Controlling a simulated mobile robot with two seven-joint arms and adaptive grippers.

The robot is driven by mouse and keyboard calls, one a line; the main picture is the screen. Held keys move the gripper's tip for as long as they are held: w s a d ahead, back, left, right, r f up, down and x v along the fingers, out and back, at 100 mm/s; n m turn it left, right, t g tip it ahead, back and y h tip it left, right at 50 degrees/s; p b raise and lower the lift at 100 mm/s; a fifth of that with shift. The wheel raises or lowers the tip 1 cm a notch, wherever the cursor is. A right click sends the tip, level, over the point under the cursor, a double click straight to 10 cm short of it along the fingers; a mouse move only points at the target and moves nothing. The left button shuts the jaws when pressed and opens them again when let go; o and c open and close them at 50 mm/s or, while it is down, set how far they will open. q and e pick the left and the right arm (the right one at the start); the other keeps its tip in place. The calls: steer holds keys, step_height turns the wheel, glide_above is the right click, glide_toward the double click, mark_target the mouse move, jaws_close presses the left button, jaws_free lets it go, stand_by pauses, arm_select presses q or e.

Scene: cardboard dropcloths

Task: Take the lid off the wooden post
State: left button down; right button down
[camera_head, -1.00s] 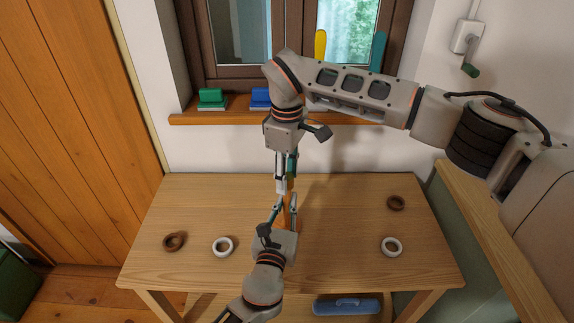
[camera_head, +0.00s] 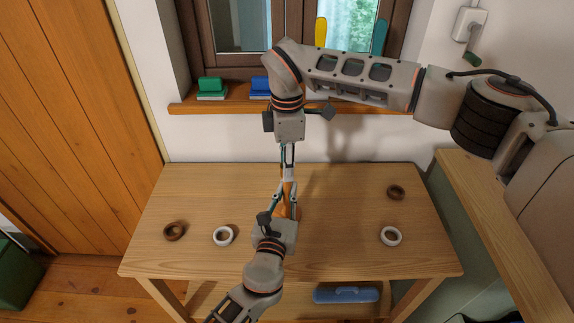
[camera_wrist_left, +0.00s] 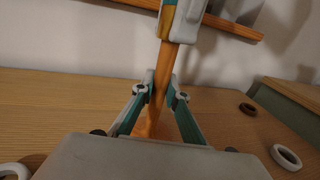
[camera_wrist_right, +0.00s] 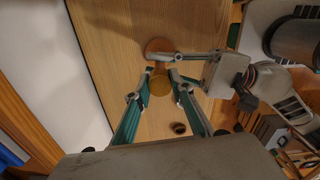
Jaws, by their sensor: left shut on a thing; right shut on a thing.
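The orange-brown wooden post (camera_wrist_left: 167,75) stands upright near the middle of the table; it also shows in the head view (camera_head: 287,208). My left gripper (camera_wrist_left: 160,83) is shut around the post's shaft from the front, below the top. My right gripper (camera_wrist_right: 159,81) reaches down from above and is shut on the lid. Whether the lid still touches the post is hidden by the fingers.
On the wooden table (camera_head: 340,215), a brown ring (camera_head: 174,231) and a white ring (camera_head: 223,235) lie left, another brown ring (camera_head: 396,192) and white ring (camera_head: 390,236) right. A windowsill (camera_head: 185,106) with objects runs behind. The table between rings and post is clear.

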steer(key=n, duration=1.8)
steer(key=shift+n, duration=0.3)
steer(key=n, duration=0.7)
steer(key=shift+r, duration=0.1)
steer(key=n, duration=1)
steer(key=shift+n, duration=0.4)
steer(key=n, duration=0.5)
steer(key=shift+s, duration=0.1)
steer(key=n, duration=0.6)
steer(key=shift+r, duration=0.3)
steer(key=shift+r, duration=0.75)
